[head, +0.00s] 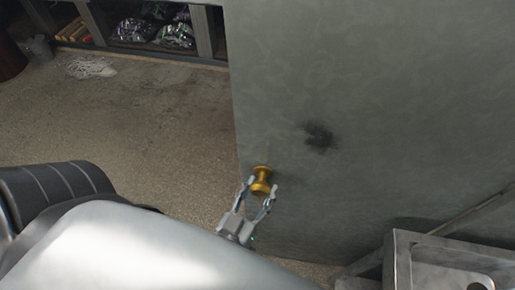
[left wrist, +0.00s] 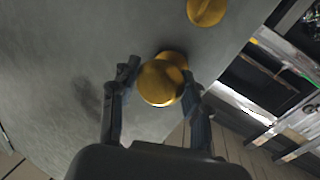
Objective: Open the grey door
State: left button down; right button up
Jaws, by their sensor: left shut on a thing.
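The grey door (head: 370,110) fills the right half of the head view, with a dark smudge on its face. A brass knob (head: 261,179) sits near its left edge. My left gripper (head: 261,188) is shut on this knob, one finger on each side. In the left wrist view the knob (left wrist: 161,82) shows between the two fingers (left wrist: 160,85), and the grey door (left wrist: 60,50) lies behind it. A second brass knob (left wrist: 206,10) shows at the top of that view. My right gripper is in neither view.
A metal sink or counter (head: 440,262) stands at the lower right, close to the door. Shelves with bagged goods (head: 155,32) stand at the back left. The floor (head: 150,125) left of the door is mostly clear, with a pale patch (head: 90,67) near the shelves.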

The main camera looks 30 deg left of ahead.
pick_arm(q)
jog(key=shift+w+r, duration=0.1)
jog(key=shift+w, duration=0.05)
jog(key=c, duration=0.6)
grip_release()
jog(key=shift+c, duration=0.2)
jog(key=s, duration=1.2)
jog(key=shift+d, duration=0.3)
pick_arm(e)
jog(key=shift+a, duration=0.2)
pick_arm(q)
jog(key=s+d+f+m+g+h+b, duration=0.2)
jog(key=f+g+b, duration=0.15)
jog(key=f, duration=1.55)
jog(key=s+d+f+m+g+h+b, duration=0.1)
jog(key=s+d+f+g+b, duration=0.3)
jog(key=f, duration=1.5)
jog(key=s+a+f+g+y+b, duration=0.1)
jog(key=s+a+f+g, duration=0.2)
jog(key=a+f, duration=0.3)
jog(key=s+a+f+m+g+y+b, duration=0.1)
jog(key=s+a+f+g, duration=0.3)
jog(key=f, duration=0.9)
jog(key=a+g, duration=0.2)
jog(key=a, duration=0.1)
jog(key=shift+s+a+f+m+b, duration=0.2)
jog(key=shift+a+f+m+b, duration=0.05)
jog(key=shift+f+m+b, duration=0.1)
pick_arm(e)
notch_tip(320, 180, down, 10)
